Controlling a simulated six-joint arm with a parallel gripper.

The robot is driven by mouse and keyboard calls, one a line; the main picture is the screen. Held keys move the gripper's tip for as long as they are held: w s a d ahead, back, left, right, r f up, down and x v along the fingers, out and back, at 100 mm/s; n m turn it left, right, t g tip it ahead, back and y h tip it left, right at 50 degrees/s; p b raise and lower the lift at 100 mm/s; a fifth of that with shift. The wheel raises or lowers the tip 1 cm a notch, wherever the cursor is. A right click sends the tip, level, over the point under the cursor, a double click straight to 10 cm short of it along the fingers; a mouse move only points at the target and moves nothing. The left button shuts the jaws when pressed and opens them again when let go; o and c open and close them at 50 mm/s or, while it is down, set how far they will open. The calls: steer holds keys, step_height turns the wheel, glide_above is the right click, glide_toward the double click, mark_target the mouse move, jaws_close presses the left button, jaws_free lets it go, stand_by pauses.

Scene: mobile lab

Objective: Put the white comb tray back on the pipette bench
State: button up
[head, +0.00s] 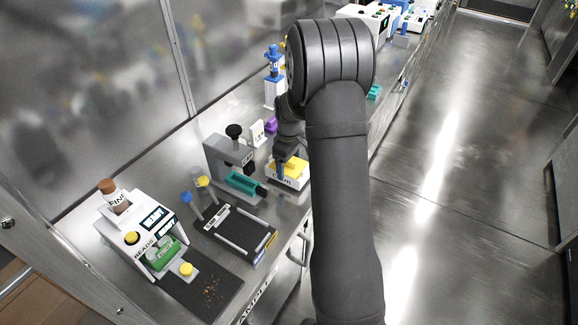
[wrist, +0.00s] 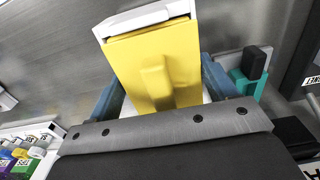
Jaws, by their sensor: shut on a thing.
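The white comb tray (head: 289,181) has a yellow top and sits at the bench's front edge in the head view, right of a grey press-like stand. In the wrist view its white rim (wrist: 146,19) frames a yellow face with a raised ridge. My gripper (head: 284,160) is over the tray from above, its tips partly hidden. In the wrist view the blue fingers of my gripper (wrist: 162,85) lie along both sides of the tray, shut on it. I cannot tell whether the tray touches the bench top.
The grey stand (head: 229,153) with a black knob and a teal tray (head: 243,183) are close left. A black rack (head: 235,232) and a white bead device (head: 137,230) stand nearer. A purple item (head: 270,124) is behind. Open floor (head: 440,200) lies right of the bench.

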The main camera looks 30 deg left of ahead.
steer(key=shift+f, duration=0.65)
steer(key=shift+f, duration=0.1)
steer(key=o, duration=1)
step_height(320, 180, up, 12)
steer(key=shift+r, duration=0.15)
step_height(320, 180, down, 12)
steer(key=shift+f, duration=0.15)
steer(key=shift+r, duration=2)
